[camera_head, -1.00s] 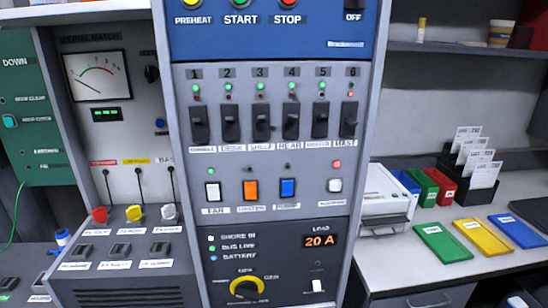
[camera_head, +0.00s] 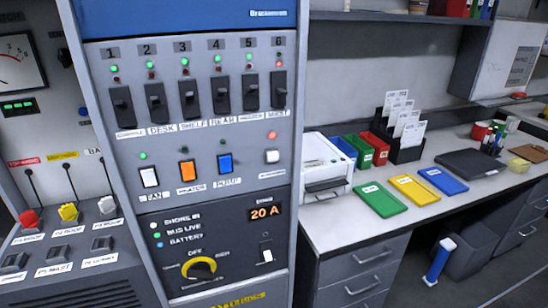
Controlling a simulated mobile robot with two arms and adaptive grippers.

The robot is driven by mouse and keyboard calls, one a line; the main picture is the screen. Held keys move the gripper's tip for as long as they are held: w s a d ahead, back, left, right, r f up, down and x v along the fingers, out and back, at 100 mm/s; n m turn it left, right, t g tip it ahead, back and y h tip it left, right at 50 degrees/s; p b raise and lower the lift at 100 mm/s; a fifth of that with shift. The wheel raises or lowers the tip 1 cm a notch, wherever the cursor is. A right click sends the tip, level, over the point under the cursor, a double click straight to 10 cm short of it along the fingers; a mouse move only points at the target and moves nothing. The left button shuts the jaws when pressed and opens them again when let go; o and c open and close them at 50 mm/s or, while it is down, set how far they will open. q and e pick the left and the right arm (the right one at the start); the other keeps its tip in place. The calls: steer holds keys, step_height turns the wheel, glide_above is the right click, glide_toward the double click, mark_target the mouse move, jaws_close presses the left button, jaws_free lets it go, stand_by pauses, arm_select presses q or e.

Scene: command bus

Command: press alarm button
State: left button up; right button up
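I cannot make out a button clearly marked as alarm. The grey control panel (camera_head: 215,140) fills the left and middle of the view. Its lower switch row holds a white switch (camera_head: 149,177) labelled FAN, an orange switch (camera_head: 187,170), a blue switch (camera_head: 225,163) and a small white switch (camera_head: 272,156). A red light shows above the small white switch, and the label under it is too small to read. Neither of my grippers is in view.
A desk (camera_head: 330,222) with a white printer (camera_head: 323,165), red, green and blue bins, flat coloured folders and a black laptop (camera_head: 468,163) extends to the right. A blue-and-white cylinder (camera_head: 439,262) stands by a grey bin (camera_head: 471,248). Open floor shows at the lower right.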

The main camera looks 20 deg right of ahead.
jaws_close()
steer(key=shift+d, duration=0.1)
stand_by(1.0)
